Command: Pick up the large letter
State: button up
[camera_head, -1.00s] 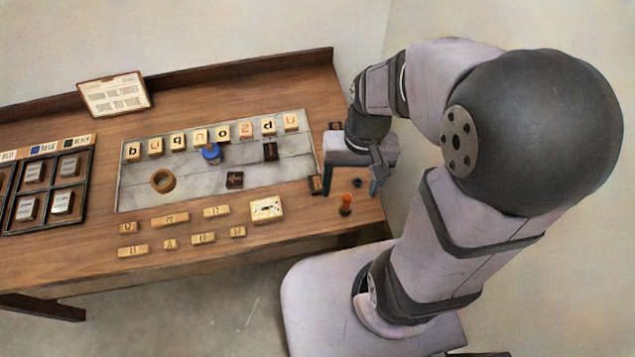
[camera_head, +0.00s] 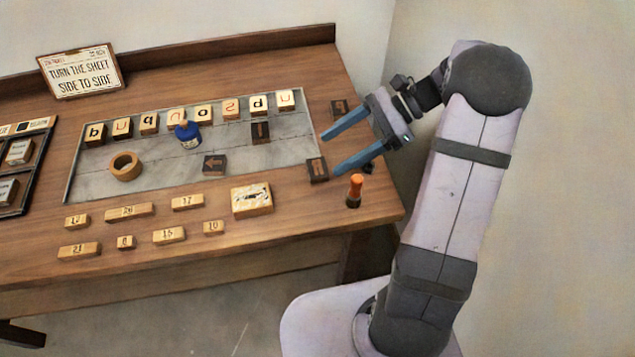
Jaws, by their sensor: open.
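Cream letter blocks (camera_head: 176,116) stand in a row along the back of a grey slab (camera_head: 165,165), with black or red characters. Dark blocks with raised marks lie about: one (camera_head: 261,132) and an arrow-marked one (camera_head: 214,164) on the slab, one (camera_head: 317,169) at its right edge, and one (camera_head: 340,107) behind at right. I cannot tell which is the large letter. My gripper (camera_head: 330,156) is open and empty, its blue fingers pointing left. The lower fingertip appears close to the right-edge dark block; height above the table is unclear.
A blue bottle (camera_head: 189,135) and a tan ring (camera_head: 125,166) stand on the slab. A sign (camera_head: 80,70) stands at back left.

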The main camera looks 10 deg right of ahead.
aim_at(318, 167)
jog(key=shift+t+y, duration=0.3)
jog(key=shift+y, duration=0.2)
jog(key=d+f, duration=0.1)
jog(key=w+d+f, duration=0.1)
jog(key=d, duration=0.1)
jog(key=shift+d+f, duration=0.1)
jog(key=shift+f, duration=0.05)
jog(key=shift+x, duration=1)
jog(key=shift+f+p+x, duration=0.2)
jog(key=shift+p+x, duration=0.15)
jog(key=shift+x, duration=2.35)
jog(key=shift+d, duration=0.1)
jog(key=c, duration=1.1)
